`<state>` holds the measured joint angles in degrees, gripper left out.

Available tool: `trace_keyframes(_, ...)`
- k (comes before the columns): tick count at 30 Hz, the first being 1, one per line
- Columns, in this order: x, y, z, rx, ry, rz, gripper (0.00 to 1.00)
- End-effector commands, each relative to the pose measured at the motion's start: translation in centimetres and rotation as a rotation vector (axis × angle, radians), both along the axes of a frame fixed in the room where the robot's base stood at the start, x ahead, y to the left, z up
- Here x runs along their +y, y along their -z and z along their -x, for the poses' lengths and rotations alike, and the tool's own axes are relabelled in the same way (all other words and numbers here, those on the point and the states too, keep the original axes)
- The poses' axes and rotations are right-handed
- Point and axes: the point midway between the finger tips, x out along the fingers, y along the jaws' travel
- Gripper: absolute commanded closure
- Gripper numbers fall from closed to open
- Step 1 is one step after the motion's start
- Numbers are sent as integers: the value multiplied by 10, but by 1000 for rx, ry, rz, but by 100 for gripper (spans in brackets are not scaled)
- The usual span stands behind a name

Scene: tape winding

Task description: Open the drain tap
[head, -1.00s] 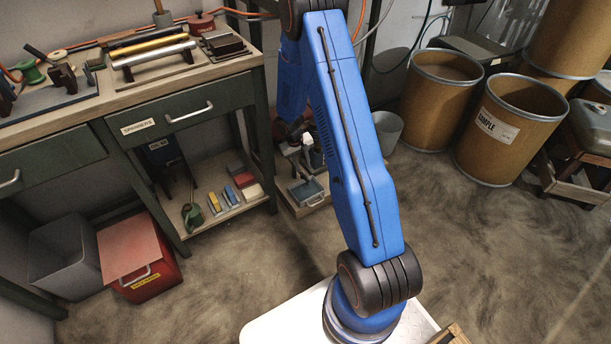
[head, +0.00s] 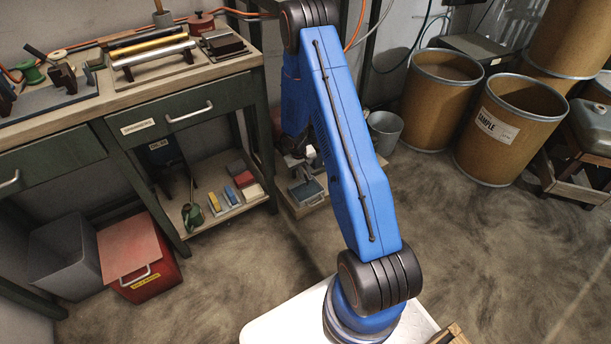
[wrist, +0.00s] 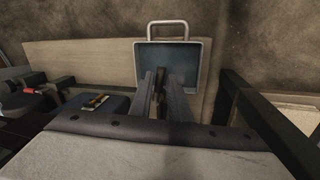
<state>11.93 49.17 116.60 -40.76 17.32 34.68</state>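In the wrist view my gripper (wrist: 162,75) shows two grey fingers apart, reaching toward a shallow blue-grey pan (wrist: 192,58) with a pale handle. A thin dark upright piece (wrist: 160,92) shows between the fingers. I cannot tell whether it is the drain tap or whether the fingers touch it. A grey, rounded-edged body (wrist: 150,155) fills the near foreground. I cannot clearly identify the tap in either view.
A workbench (head: 150,90) with drawers stands left of my arm. A red bin (head: 150,284) and a grey bin (head: 62,262) are on the floor. A grey bucket (head: 384,131) and brown drums (head: 510,130) stand to the right. A dark bar (wrist: 265,120) lies right of my gripper.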

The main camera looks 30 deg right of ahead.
Motion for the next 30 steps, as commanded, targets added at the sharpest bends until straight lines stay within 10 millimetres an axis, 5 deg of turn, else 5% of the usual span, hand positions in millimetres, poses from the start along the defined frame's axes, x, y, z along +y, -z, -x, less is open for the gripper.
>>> trace_keyframes(24,-9,0,1,1,-177,0,100)
trace_keyframes(25,-9,0,1,1,-177,0,84)
trace_keyframes(27,-9,0,1,1,-177,0,70)
trace_keyframes(30,-8,0,1,0,-176,0,70)
